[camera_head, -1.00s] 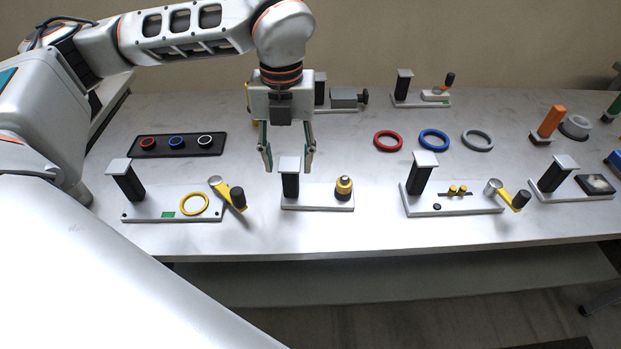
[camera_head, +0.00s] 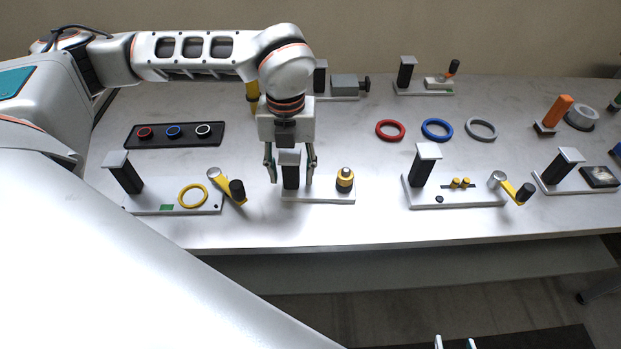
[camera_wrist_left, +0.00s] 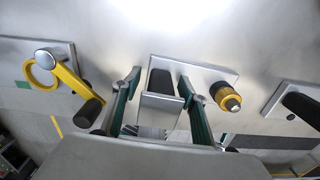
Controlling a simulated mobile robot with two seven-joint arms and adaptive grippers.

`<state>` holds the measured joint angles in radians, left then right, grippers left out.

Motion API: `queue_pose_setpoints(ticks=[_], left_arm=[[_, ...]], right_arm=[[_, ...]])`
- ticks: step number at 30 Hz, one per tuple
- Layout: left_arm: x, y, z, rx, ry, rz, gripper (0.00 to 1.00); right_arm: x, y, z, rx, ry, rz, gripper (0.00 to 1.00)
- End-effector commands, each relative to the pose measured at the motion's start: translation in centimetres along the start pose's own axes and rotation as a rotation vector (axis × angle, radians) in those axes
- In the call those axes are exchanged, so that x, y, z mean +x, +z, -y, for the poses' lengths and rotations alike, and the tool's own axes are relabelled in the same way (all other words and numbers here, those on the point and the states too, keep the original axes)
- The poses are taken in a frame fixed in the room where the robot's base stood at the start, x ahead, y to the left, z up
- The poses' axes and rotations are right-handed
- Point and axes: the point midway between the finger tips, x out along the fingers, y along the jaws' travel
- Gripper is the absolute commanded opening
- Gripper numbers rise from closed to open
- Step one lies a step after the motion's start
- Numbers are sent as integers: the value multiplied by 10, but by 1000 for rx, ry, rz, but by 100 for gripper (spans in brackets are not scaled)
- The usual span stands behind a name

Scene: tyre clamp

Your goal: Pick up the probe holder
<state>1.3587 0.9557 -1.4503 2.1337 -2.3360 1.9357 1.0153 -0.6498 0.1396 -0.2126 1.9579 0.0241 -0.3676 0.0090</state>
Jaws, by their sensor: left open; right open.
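The probe holder is a pale base plate (camera_head: 325,196) with a black upright post under a light flat cap (camera_head: 289,157) and a yellow-and-black probe (camera_head: 345,179) at its right end. My left gripper (camera_head: 290,182) is open and pointed down, with one finger on each side of the post. In the left wrist view the post (camera_wrist_left: 161,82) stands between the open fingers (camera_wrist_left: 160,80), with gaps on both sides, and the probe (camera_wrist_left: 226,97) is right of them. My right gripper (camera_head: 455,343) shows only its tips at the bottom edge.
A fixture with a yellow ring (camera_head: 193,195) and yellow lever (camera_head: 226,186) stands close on the left. Another lever fixture (camera_head: 455,199) stands on the right. Red (camera_head: 390,130), blue and grey rings lie behind. Bare table lies between the fixtures.

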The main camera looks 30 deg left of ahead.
Motion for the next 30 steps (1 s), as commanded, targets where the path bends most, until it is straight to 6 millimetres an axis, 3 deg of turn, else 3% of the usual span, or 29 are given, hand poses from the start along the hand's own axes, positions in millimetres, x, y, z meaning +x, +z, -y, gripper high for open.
queue_pose_setpoints(ticks=[7, 8, 12, 13, 23, 30], left_arm=[[2, 0, 0, 0, 0, 1, 43], [2, 0, 0, 0, 0, 1, 38], [2, 0, 0, 0, 0, 1, 2], [2, 0, 0, 0, 0, 1, 0], [0, 1, 0, 1, -2, 2, 0], [-18, 2, 1, 1, -3, 5, 0]], right_arm=[[0, -2, 0, 0, 0, -3, 42], [0, -2, 0, 0, 1, -4, 42], [0, -4, -1, 0, 1, -7, 42], [0, -4, -1, 0, 1, -7, 42], [0, -4, -1, 0, 1, -8, 42], [0, -3, -1, 0, 1, -6, 42]])
